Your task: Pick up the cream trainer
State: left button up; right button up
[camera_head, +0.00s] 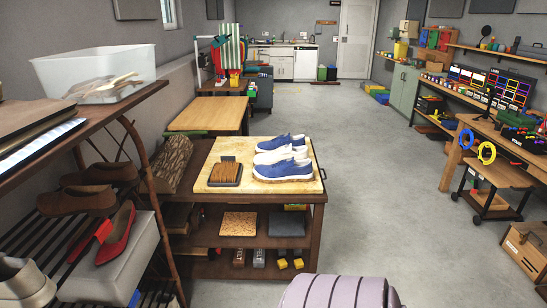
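A cream shoe (275,157) sits between two blue shoes on the wooden top of a low shelf unit (214,192). The near blue shoe (283,169) hides much of its lower side, and the far blue shoe (281,143) is behind it. Another pale, off-white shoe (24,282) is at the lower left on a slatted rack, cut off by the picture's edge. I cannot tell for sure which of the two pale shoes is the cream trainer. Neither of my grippers is in view.
A brush-like wooden block (225,172) lies left of the shoes. A dark rack at the left holds brown shoes (90,190), a red shoe (110,235) and a clear bin (95,72). A ribbed lilac object (335,291) is at the bottom. Floor right of the unit is clear.

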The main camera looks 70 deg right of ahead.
aim_at(300, 153)
jog(key=k+l+z, duration=0.1)
jog(key=z, duration=1.75)
